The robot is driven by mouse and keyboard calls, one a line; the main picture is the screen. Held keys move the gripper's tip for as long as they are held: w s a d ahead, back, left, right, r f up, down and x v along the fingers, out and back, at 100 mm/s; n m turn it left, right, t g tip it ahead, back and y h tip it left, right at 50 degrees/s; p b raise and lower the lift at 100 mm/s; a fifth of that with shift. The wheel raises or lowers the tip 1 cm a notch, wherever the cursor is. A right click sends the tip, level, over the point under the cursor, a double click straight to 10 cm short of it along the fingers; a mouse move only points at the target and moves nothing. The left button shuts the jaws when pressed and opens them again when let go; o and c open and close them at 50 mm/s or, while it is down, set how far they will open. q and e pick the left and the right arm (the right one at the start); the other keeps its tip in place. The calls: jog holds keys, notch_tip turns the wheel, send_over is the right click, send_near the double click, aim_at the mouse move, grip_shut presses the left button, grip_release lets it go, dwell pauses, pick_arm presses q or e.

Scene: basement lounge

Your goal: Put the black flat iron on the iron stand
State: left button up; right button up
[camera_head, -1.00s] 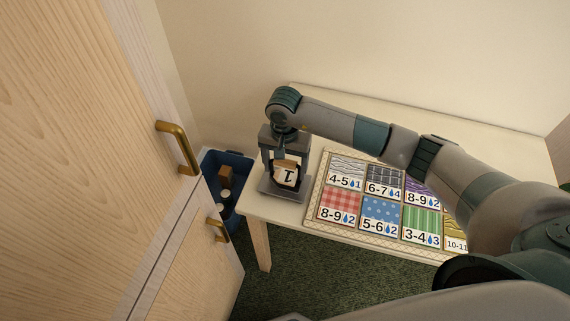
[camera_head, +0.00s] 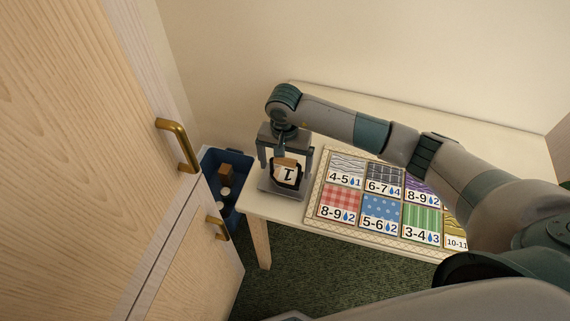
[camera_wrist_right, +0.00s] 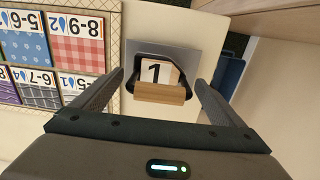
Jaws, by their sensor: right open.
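The black flat iron (camera_head: 287,176), with a wooden handle and a white face marked 1, sits on the flat grey iron stand (camera_head: 270,190) at the table's left end. In the right wrist view the iron (camera_wrist_right: 160,72) lies within the outline of the stand (camera_wrist_right: 186,57), its handle toward the camera. My right gripper (camera_head: 284,163) is above the iron, pointing down. Its fingers (camera_wrist_right: 159,80) are open, one on each side of the handle with gaps between. The iron's underside is hidden. My left gripper is not in view.
A board of colored fabric squares with numbers (camera_head: 380,208) lies on the table right of the stand. A blue bin (camera_head: 238,160) stands on the floor left of the table. A wooden cabinet (camera_head: 80,150) with brass handles fills the left. The table's back strip is bare.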

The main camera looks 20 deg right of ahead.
notch_tip(320, 180, up, 11)
jog(key=b, duration=0.4)
jog(key=shift+r+b, duration=0.3)
jog(key=shift+r, duration=0.2)
jog(key=shift+s+f, duration=0.1)
